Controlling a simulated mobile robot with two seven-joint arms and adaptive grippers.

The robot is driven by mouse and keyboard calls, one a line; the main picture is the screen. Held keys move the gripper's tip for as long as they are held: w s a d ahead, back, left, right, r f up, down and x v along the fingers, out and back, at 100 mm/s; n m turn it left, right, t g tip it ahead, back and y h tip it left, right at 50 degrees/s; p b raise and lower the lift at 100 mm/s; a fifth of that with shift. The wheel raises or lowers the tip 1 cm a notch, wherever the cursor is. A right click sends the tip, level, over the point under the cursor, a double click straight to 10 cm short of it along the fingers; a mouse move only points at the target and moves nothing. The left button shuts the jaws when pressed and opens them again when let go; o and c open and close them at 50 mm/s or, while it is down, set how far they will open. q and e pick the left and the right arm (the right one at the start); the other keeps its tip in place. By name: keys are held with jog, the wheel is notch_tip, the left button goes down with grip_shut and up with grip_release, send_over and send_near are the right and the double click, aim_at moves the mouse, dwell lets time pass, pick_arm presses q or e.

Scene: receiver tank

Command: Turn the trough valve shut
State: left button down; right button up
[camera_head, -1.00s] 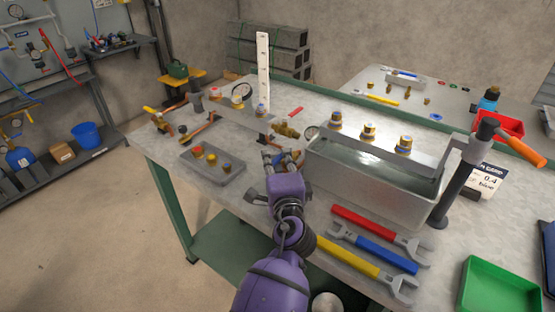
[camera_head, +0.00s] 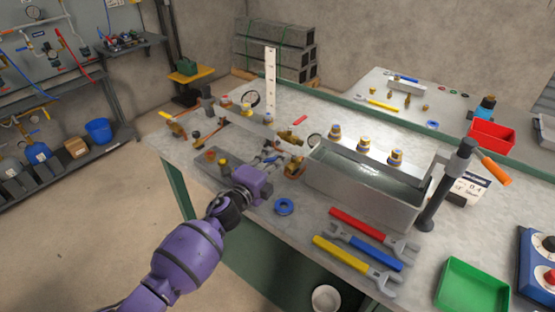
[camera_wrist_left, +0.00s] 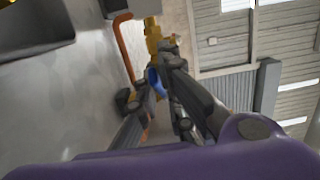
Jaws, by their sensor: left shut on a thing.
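The trough valve (camera_head: 291,137) is a brass fitting at the left end of the grey metal trough (camera_head: 365,197); the trough holds water. In the left wrist view the brass valve body (camera_wrist_left: 153,36) shows beyond the fingertips. A small blue handle (camera_wrist_left: 154,80) sits at the fingers, partly hidden by them. My left gripper (camera_head: 272,162) reaches in from the lower left to the valve. It also shows in the left wrist view (camera_wrist_left: 152,90), shut on the blue handle. The handle's exact angle is hard to tell. My right gripper is not in view.
A blue ring (camera_head: 284,206) lies in front of the trough. Red, blue and yellow wrenches (camera_head: 358,263) lie at the front edge. A grey tray (camera_head: 212,167) is left of the gripper.

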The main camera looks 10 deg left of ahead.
pick_arm(q)
jog(key=shift+w+a+f+m+g+h, duration=0.2)
jog(key=shift+f+m+g+h, duration=0.15)
jog(key=shift+m+h, duration=0.45)
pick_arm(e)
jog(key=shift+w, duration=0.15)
pick_arm(q)
jog(key=shift+h, duration=0.4)
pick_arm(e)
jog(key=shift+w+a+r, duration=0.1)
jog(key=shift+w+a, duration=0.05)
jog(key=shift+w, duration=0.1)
pick_arm(q)
jog(key=c, duration=1.9)
grip_release()
jog(key=shift+r, duration=0.1)
jog(key=shift+w+d+r, duration=0.1)
jog(key=v, duration=1.2)
jog(key=shift+r, duration=0.2)
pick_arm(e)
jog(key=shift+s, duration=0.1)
